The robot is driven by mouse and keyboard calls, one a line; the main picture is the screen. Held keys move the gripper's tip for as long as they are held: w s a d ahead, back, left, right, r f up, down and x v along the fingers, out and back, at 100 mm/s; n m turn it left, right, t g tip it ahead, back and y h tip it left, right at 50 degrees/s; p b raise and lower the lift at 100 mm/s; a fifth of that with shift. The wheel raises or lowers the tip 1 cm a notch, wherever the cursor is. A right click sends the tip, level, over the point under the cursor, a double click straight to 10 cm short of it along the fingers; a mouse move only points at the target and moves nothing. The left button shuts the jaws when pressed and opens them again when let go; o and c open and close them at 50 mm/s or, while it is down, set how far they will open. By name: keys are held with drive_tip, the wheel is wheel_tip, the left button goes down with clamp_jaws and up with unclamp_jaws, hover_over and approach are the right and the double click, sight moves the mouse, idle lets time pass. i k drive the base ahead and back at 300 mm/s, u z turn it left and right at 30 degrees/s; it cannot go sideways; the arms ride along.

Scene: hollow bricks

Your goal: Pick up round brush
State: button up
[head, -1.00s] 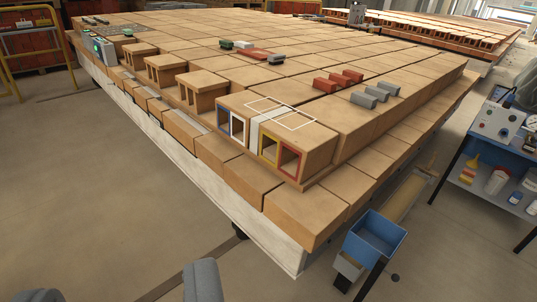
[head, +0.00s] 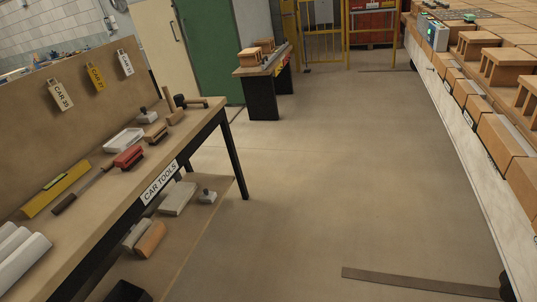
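I cannot tell a round brush for certain among the tools on the wooden bench (head: 100,232) labelled CAR TOOLS at the left. A red block-like tool (head: 128,158), perhaps a brush, lies near the bench's middle. Behind it, a small brown-topped tool with a pale underside (head: 155,133) lies beside a white tray (head: 123,140). A grey piece with a dark knob (head: 148,117) stands near the back board. A hammer-like tool (head: 192,102) lies at the far end. My gripper is not in view.
A yellow level (head: 56,188) and a long dark-handled tool (head: 80,191) lie nearer on the bench. The lower shelf (head: 188,232) holds several pieces. The brick-covered car (head: 480,150) stands at the right. Open floor (head: 330,180) lies between, with a dark strip (head: 418,283).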

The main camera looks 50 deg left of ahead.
sight(64, 204)
drive_tip(key=u, duration=2.45)
drive_tip(key=k, duration=0.8)
drive_tip(key=u, duration=0.05)
drive_tip(key=i, duration=0.8)
drive_tip(key=z, duration=0.15)
